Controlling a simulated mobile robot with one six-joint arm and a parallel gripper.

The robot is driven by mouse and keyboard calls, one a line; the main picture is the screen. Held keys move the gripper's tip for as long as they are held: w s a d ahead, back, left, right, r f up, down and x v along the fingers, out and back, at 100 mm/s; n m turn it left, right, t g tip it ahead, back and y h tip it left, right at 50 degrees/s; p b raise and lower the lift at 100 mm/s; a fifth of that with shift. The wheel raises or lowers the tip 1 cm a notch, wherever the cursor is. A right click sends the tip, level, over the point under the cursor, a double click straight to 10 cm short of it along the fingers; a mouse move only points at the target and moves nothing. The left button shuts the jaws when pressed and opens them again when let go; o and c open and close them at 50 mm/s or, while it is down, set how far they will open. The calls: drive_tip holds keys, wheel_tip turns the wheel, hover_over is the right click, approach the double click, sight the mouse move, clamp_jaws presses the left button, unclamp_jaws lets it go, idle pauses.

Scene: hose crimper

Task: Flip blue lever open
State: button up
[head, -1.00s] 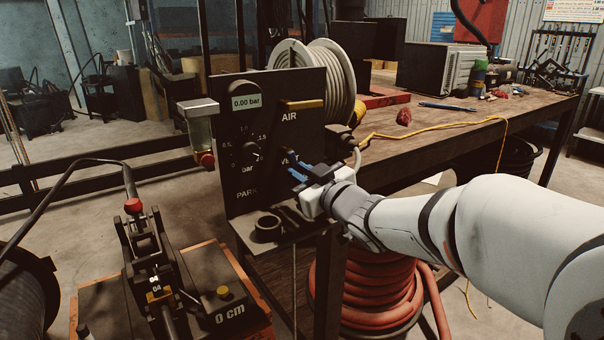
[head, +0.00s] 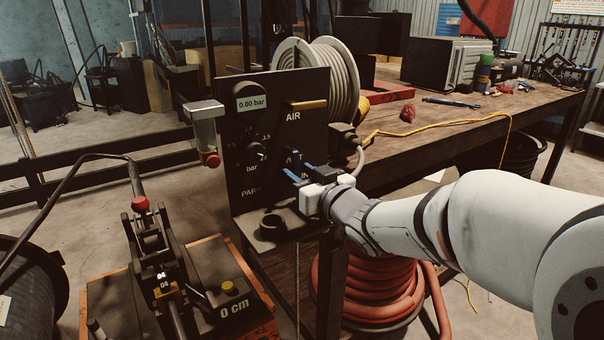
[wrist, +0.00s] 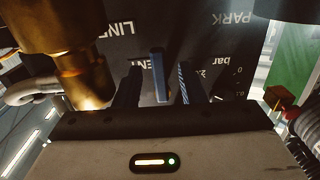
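The blue lever (wrist: 158,75) stands out from the dark control panel (head: 235,120), near the words VENT and LINE. In the wrist view it shows as a narrow blue bar between the two dark fingers of my gripper (wrist: 157,88). The fingers are apart, one on each side of it, with a gap visible on both sides. The right finger there has a blue-striped edge. In the head view my gripper (head: 300,172) is at the panel's lower right, and blue parts show at its tips. Whether a finger touches the lever cannot be told.
A yellow handle (head: 307,104) marked AIR sits above my gripper, and a gauge reads 0.00 bar. A brass fitting (wrist: 85,75) is close beside the left finger in the wrist view. A black ring (head: 271,227) lies on the shelf below. The workbench (head: 470,125) stands behind.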

drive_tip(key=p+v, duration=0.1)
drive_tip(key=v, duration=0.5)
drive_tip(key=shift+s+d+r, duration=0.1)
drive_tip(key=shift+s+d, duration=0.4)
drive_tip(key=shift+s, duration=0.25)
